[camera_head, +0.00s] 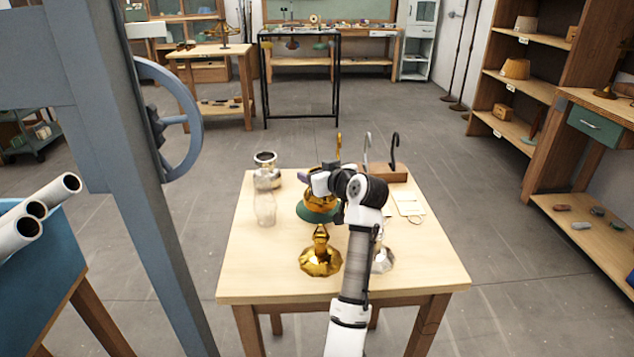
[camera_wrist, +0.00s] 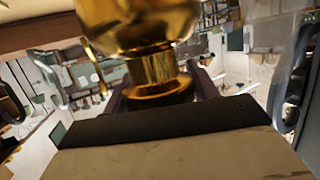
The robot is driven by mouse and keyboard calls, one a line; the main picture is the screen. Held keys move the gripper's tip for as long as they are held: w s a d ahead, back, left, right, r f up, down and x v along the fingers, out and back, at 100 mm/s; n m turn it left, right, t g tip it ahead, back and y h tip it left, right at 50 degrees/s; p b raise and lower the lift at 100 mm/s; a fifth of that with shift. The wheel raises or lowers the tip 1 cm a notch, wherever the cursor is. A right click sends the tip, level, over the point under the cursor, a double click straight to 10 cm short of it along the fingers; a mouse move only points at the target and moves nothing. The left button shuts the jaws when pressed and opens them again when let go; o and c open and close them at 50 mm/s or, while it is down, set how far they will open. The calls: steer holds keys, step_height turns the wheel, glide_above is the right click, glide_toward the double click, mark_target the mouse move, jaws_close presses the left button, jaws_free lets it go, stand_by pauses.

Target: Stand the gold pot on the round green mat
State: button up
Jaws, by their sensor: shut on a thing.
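The gold pot (camera_head: 318,207) is a shiny rounded vessel over the round green mat (camera_head: 302,212), partly hidden by my arm. My gripper (camera_head: 322,181) is shut on the pot's narrow part near its top. In the wrist view the gold pot (camera_wrist: 155,72) fills the upper middle, its narrow neck between the dark jaws. The green mat shows only as a rim to the left of and below the pot. I cannot tell whether the pot's base touches the mat or hangs just above it.
On the wooden table (camera_head: 250,280) a faceted gold piece (camera_head: 320,257) stands in front, with a silver one (camera_head: 383,260) beside my arm. A clear glass chimney (camera_head: 265,205) stands left of the mat. A hook rack (camera_head: 392,172) is behind right. The table's front left is clear.

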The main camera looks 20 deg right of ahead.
steer(key=shift+f, duration=1.5)
steer(key=shift+f, duration=0.1)
steer(key=shift+f, duration=0.15)
steer(key=o, duration=1.7)
steer(key=shift+r, duration=0.25)
steer(key=shift+s+d, duration=0.1)
steer(key=shift+s, duration=0.15)
steer(key=b+v, duration=0.2)
steer(key=v, duration=0.9)
steer(key=shift+s+r, duration=0.15)
steer(key=shift+s, duration=0.1)
